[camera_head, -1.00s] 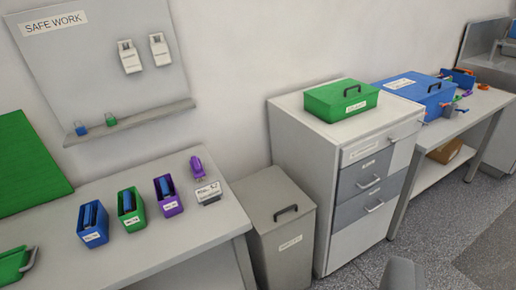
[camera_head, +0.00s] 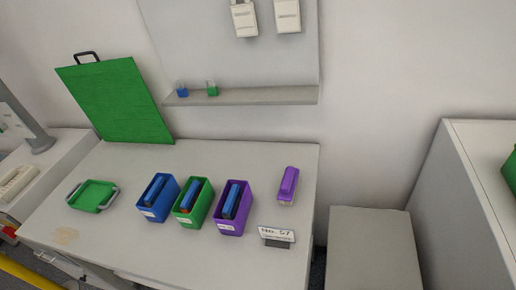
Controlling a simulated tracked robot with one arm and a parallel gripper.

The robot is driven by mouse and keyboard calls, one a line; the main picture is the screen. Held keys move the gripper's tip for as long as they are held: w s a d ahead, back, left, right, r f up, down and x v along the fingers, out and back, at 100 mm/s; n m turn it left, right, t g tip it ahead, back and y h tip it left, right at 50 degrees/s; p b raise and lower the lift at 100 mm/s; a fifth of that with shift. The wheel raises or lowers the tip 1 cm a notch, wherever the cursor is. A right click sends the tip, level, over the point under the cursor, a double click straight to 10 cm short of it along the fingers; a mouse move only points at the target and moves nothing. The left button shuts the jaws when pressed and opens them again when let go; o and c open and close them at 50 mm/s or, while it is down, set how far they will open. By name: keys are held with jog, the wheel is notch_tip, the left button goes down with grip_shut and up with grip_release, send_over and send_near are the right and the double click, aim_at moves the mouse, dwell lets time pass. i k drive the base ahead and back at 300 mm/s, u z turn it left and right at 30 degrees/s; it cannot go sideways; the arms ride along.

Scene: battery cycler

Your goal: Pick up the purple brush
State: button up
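A blue bin (camera_head: 147,213) and a green bin (camera_head: 180,218) hold blue items, left of the purple bin. A green tray (camera_head: 92,196) lies farther left. A green board (camera_head: 115,105) leans behind.

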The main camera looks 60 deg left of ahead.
aim_at(288, 188)
jog(key=u, duration=0.45)
jog(key=i, duration=0.8)
jog(key=u, duration=0.55)
jog(key=k, duration=0.8)
jog(key=u, duration=0.2)
jog(key=i, duration=0.8)
jog(key=z, duration=0.1)
